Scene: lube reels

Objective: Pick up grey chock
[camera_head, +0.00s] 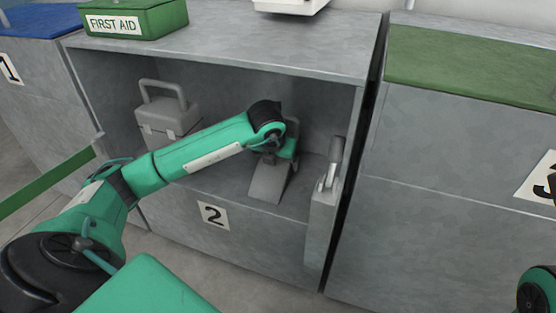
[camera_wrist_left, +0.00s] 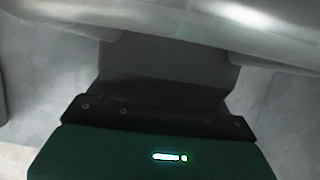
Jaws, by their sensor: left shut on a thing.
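The grey chock (camera_head: 267,184) is a wedge with a sloped face and an upright part behind it, inside the open compartment of cabinet 2. My left gripper (camera_head: 284,150) is at the chock's upper part and is shut on it. The wrist and the gripper's own body hide much of the grip. The chock appears to rest on the compartment floor; I cannot tell whether it is lifted. In the left wrist view, a pale grey surface fills the top, close to the camera, above my dark and green gripper body. My right gripper is not in view.
A grey toolbox (camera_head: 168,112) stands at the compartment's left. A lever handle (camera_head: 333,165) on a grey post is at the right front edge. A green first aid box (camera_head: 133,18) sits on the cabinet top (camera_head: 230,40). A green-topped cabinet (camera_head: 470,65) is at right.

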